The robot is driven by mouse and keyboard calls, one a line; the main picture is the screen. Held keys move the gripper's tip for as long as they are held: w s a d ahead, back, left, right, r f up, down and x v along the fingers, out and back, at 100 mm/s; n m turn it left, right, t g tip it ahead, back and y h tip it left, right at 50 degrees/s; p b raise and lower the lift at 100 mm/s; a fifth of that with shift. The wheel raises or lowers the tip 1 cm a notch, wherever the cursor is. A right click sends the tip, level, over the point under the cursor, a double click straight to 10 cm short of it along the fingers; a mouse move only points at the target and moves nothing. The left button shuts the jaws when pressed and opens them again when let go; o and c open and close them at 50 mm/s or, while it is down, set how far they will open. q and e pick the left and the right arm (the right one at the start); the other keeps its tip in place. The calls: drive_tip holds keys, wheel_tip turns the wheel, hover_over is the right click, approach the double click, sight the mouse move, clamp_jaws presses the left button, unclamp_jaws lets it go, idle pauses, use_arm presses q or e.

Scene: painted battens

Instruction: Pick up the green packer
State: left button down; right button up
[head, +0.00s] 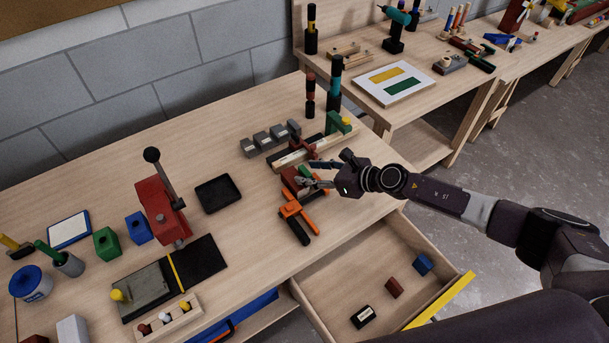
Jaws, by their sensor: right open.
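A small green block (304,171), which looks like the green packer, sits at the bench's right part, against a dark red piece (290,182). My right gripper (311,174) comes in from the right with its fingers apart, pointing left. The green block shows between or just behind the fingertips; I cannot tell whether they touch it. The fingers partly hide it and the red piece. My left gripper is not in view.
An orange-and-black clamp (296,214) lies just in front of the red piece. Grey blocks (262,139) and a green-and-yellow fixture (339,123) stand behind. An open drawer (336,262) juts out below. A black tray (217,194) and red press (160,208) stand left.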

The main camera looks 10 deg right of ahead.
drive_tip(key=shift+w+f, duration=0.1)
drive_tip(key=shift+w, duration=0.05)
clamp_jaws()
idle(0.6)
